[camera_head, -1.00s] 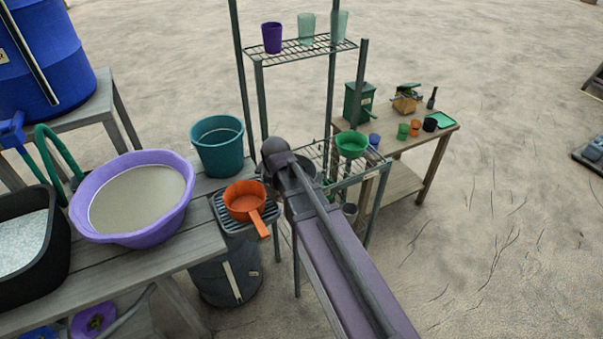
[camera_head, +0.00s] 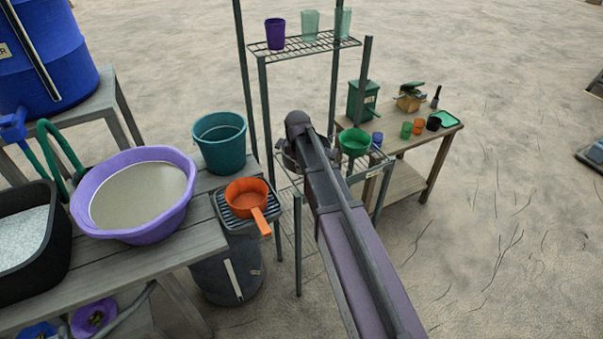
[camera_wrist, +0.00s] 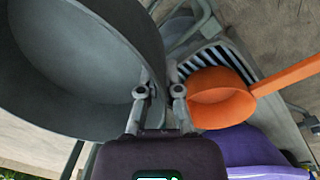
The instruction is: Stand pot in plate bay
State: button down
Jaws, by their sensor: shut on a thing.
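A grey, round, deep pot (camera_wrist: 75,70) fills the left of the wrist view, its open side facing the camera. My gripper (camera_wrist: 162,88) is shut on its wall at the right side. In the head view my arm hides the gripper and most of the pot; a dark grey curved edge (camera_head: 289,157) shows left of the arm, beside the wire rack (camera_head: 374,166). I cannot pick out the plate bay for certain, as my arm covers much of the rack's lower shelf.
A green bowl (camera_head: 354,141) sits on the rack's lower shelf, right of my arm. An orange pan (camera_head: 246,198) rests on a slatted drainer beside the teal bucket (camera_head: 219,143). Cups, including a purple one (camera_head: 275,34), stand on the upper shelf.

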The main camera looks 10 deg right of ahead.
jog(key=shift+w+d, duration=0.35)
jog(key=shift+w, duration=0.25)
notch_tip(320, 180, down, 4)
jog(key=b, duration=0.3)
jog(key=shift+r+b, duration=0.2)
jog(key=shift+b, duration=0.15)
jog(key=shift+f, duration=0.15)
jog(key=c, duration=0.8)
grip_release()
jog(key=shift+r, duration=0.2)
jog(key=r+p, duration=0.8)
jog(key=s+r+p, duration=0.1)
jog(key=r+p, duration=0.3)
jog(key=shift+a, duration=0.2)
